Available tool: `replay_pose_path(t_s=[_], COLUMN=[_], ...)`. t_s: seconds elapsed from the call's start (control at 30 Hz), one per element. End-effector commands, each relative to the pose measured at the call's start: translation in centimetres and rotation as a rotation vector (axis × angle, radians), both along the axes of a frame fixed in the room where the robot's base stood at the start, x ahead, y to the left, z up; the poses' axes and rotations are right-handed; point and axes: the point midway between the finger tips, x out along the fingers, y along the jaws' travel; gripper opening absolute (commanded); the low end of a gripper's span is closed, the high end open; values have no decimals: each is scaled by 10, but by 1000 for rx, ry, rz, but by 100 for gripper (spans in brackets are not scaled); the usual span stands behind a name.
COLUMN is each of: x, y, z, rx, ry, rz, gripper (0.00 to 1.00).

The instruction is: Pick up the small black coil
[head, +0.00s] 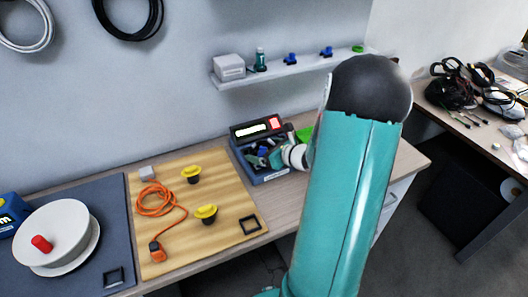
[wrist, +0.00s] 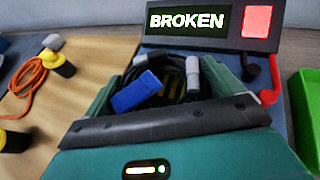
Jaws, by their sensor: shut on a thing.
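The small black coil (wrist: 172,66) is a loop of black cable with a blue plug and light grey ends. It lies between the teal fingers of my gripper (wrist: 164,82) in the wrist view, and the gripper is shut on it. In the head view my gripper (head: 275,157) is low at the blue bin (head: 272,178), below a display (head: 258,128) that reads BROKEN in the wrist view. The coil is hard to make out in the head view. I cannot tell whether it still touches the bin's floor.
A green tray (wrist: 306,105) stands right of the bin. A wooden board (head: 170,232) at left holds an orange cable (head: 155,200) and yellow-topped parts. A shelf (head: 290,68) hangs above. A larger black coil (head: 128,36) hangs on the wall.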

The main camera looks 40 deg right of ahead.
Motion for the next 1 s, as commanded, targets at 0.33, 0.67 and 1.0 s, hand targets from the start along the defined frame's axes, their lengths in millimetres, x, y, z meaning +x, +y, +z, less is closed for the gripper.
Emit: replay_pose_path(t_s=[0.33, 0.67, 1.0], x=[0, -35, -102], y=[0, 15, 43], z=[19, 78, 118], rx=[-4, -7, -3], ry=[-2, -3, -1], rz=[2, 0, -2], gripper=[60, 60, 60])
